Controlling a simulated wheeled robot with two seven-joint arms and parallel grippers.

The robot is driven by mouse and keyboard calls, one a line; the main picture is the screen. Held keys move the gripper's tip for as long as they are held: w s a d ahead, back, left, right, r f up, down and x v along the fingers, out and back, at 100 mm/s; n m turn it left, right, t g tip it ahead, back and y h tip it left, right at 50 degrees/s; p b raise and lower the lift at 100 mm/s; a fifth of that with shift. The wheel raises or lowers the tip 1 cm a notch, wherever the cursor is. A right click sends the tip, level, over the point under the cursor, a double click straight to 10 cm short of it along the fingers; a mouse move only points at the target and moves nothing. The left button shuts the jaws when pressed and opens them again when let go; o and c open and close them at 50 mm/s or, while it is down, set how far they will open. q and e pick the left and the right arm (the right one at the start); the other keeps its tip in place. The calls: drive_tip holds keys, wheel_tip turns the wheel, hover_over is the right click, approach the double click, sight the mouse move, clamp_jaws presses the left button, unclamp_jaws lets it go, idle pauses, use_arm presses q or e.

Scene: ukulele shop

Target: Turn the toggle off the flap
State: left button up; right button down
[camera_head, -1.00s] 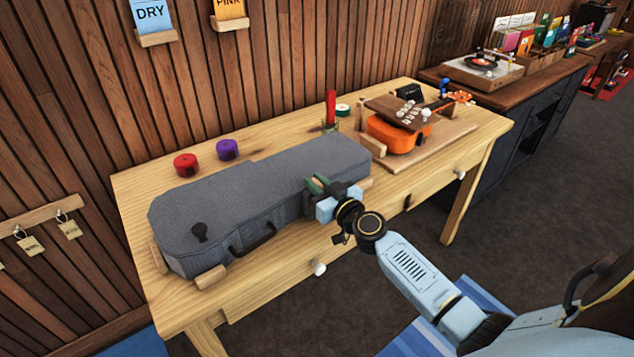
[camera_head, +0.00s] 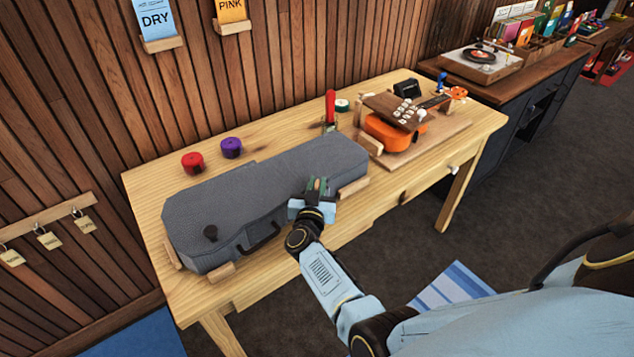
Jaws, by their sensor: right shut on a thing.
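The long grey case (camera_head: 250,185) lies closed on the wooden table. The flap cannot be made out clearly. My left gripper is not in view.
Wooden blocks (camera_head: 221,272) sit against the case. Red (camera_head: 193,162) and purple (camera_head: 231,147) rolls lie behind it. An orange ukulele (camera_head: 388,131) is on a board at the right, near a red-handled tool (camera_head: 330,107). The table's front strip is mostly clear.

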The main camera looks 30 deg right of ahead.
drive_tip(key=shift+m+g+h, duration=0.7)
drive_tip(key=shift+g+h, duration=0.1)
drive_tip(key=shift+b, duration=0.3)
drive_tip(key=c, duration=1.4)
unclamp_jaws()
drive_tip(key=shift+o, duration=0.2)
drive_tip(key=p+v, duration=0.5)
drive_tip(key=v, duration=0.8)
drive_tip(key=shift+a, duration=0.25)
